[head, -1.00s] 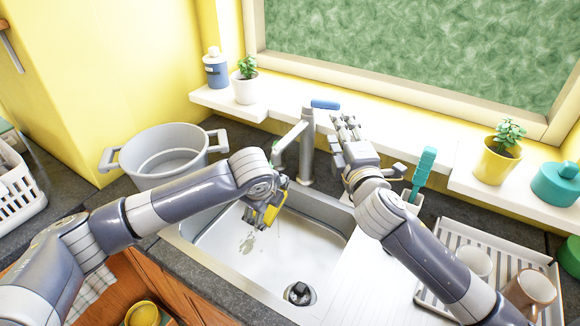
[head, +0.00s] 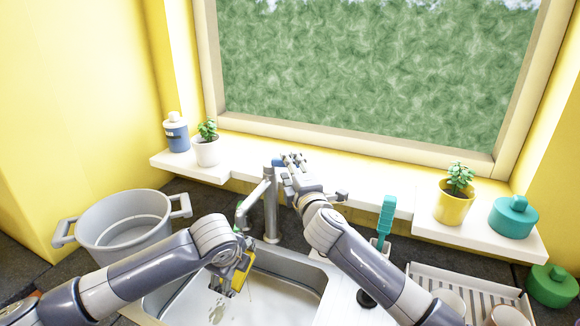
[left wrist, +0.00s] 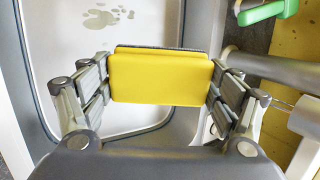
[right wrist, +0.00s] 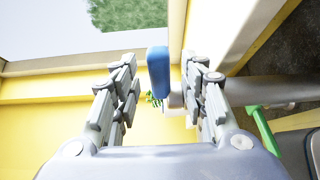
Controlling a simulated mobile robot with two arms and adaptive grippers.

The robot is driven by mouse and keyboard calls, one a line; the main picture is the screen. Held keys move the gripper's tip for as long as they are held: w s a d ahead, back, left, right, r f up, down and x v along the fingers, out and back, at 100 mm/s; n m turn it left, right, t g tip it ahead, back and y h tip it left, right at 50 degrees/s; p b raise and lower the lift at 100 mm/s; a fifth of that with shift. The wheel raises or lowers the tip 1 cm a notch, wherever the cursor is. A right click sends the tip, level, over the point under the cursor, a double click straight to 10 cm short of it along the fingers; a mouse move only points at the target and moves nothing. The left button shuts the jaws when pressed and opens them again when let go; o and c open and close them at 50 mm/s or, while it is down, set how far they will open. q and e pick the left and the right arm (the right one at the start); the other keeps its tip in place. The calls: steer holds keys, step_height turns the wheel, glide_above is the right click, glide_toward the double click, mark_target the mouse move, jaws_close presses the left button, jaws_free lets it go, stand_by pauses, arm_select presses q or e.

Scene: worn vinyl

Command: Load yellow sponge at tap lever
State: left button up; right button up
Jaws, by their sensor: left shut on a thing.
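The yellow sponge (head: 244,270) is held in my left gripper (head: 232,278) over the sink, below and left of the tap. In the left wrist view the sponge (left wrist: 160,78) spans between both fingers, with a dark layer along its far edge. The grey tap (head: 271,205) stands behind the sink. Its blue lever (head: 278,162) is at the top, partly hidden by my right gripper (head: 291,160). In the right wrist view the blue lever (right wrist: 158,72) lies between the spread fingers, with gaps on both sides. My right gripper is open.
The steel sink (head: 285,268) holds brownish stains. A grey pot (head: 122,228) stands at left. A teal brush (head: 385,220) stands right of my right arm. Potted plants, a blue bottle (head: 176,135) and a teal jar (head: 513,218) line the sill. A striped rack (head: 460,278) holds mugs.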

steer(key=shift+x, duration=0.8)
jaws_close()
steer(key=shift+s+a+m+t+h, duration=0.15)
steer(key=shift+s+m+h, duration=0.1)
steer(key=shift+m+h, duration=0.45)
steer(key=shift+s+a+m+t+h, duration=0.15)
steer(key=shift+s+m+h, duration=0.2)
steer(key=shift+h, duration=0.6)
steer(key=shift+s+a+m+h, duration=0.2)
steer(key=shift+m+h, duration=0.35)
steer(key=shift+h, duration=0.3)
jaws_free()
steer(key=shift+d, duration=0.1)
steer(key=s, duration=1.2)
